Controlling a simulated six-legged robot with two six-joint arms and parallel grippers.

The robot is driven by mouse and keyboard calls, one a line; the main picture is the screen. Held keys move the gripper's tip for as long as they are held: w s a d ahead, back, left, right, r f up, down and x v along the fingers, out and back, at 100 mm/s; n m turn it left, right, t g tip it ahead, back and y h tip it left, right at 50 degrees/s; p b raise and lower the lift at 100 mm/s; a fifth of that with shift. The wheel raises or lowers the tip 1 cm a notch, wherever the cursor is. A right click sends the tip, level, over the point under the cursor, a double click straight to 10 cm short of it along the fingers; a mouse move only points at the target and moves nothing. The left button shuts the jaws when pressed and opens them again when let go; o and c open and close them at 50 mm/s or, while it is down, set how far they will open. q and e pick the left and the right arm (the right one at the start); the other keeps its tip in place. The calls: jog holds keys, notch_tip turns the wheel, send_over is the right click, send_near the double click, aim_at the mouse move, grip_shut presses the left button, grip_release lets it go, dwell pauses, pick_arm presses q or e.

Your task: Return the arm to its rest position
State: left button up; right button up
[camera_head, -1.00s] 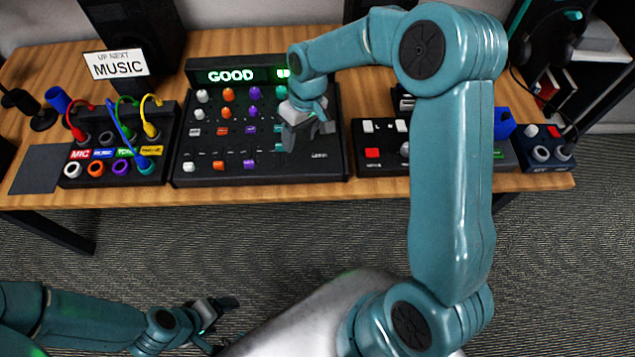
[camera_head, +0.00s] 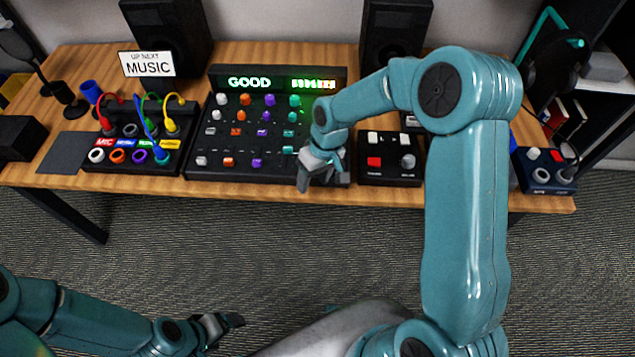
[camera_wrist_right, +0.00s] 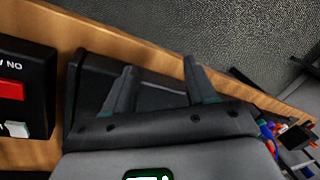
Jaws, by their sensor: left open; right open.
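My right gripper (camera_head: 318,178) is open and empty at the front right corner of the black mixer (camera_head: 190,172) in the head view. In the right wrist view its two fingers (camera_wrist_right: 160,88) stand apart, with the mixer's dark edge and the wooden table edge behind them. I cannot tell whether it touches the mixer. My left gripper (camera_head: 222,328) is low at the bottom left, in front of the table over the carpet. It is open and holds nothing that I can see.
The wooden table (camera_head: 60,180) carries a cable box (camera_head: 128,165) with red, green, blue and yellow cables at left. A box with a red button (camera_head: 375,161) is right of the mixer. A blue box (camera_head: 545,170) is at the right end. Carpet (camera_head: 250,250) in front is clear.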

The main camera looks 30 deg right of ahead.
jog(key=shift+a, duration=0.1)
jog(key=shift+f, duration=0.1)
dwell(0.4)
jog(key=s+a+f+m, duration=0.1)
jog(key=s+a+f, duration=0.2)
jog(key=s, duration=0.3)
jog(key=s+a+f+m+y, duration=0.1)
jog(key=s+a+f, duration=0.2)
jog(key=s+f, duration=0.3)
jog(key=s+a+f+m, duration=0.1)
jog(key=s+a+f, duration=0.2)
jog(key=s, duration=0.4)
jog(key=shift+s+x, duration=0.2)
jog(key=shift+x, duration=0.7)
